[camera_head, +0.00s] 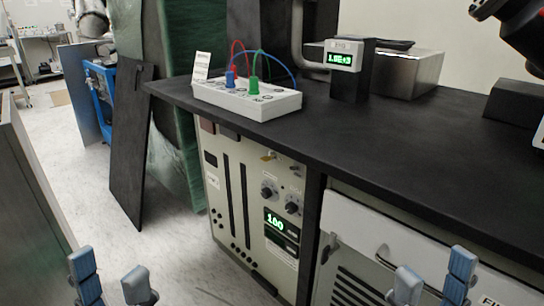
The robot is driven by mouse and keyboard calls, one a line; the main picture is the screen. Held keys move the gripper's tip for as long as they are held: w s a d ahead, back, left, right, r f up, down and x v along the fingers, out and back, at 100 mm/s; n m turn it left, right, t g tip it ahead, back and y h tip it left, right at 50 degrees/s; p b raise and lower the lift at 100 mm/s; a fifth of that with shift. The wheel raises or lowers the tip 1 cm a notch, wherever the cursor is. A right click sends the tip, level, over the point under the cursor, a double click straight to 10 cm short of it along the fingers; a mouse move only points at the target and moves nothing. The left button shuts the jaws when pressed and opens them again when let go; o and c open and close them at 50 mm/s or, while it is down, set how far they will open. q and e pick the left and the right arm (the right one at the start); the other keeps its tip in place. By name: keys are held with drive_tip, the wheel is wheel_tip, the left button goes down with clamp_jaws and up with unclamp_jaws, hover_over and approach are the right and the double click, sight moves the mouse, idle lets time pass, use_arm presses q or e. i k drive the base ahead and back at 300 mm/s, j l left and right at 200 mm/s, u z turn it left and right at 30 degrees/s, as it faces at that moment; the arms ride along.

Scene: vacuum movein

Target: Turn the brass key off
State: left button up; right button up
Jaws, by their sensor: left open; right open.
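A small brass-coloured part, apparently the key (268,156), sits near the top of the cream control panel (212,195) under the black worktop. It is too small to tell which way it is turned. My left gripper (110,274) is at the bottom left, open and empty, to the left of the panel and well apart from it. My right gripper (434,276) is at the bottom right, open and empty, in front of the white cabinet. Neither gripper touches the key.
On the black worktop (350,135) stand a white box with cables (250,98) and a gauge (343,58). A black board (128,150) leans at the left. The floor (170,240) before the panel is mostly clear.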

sight(266, 159)
drive_tip(key=i+j+z, duration=0.15)
drive_tip(key=j+z, duration=0.65)
drive_tip(key=j, duration=0.15)
drive_tip(key=l, duration=0.2)
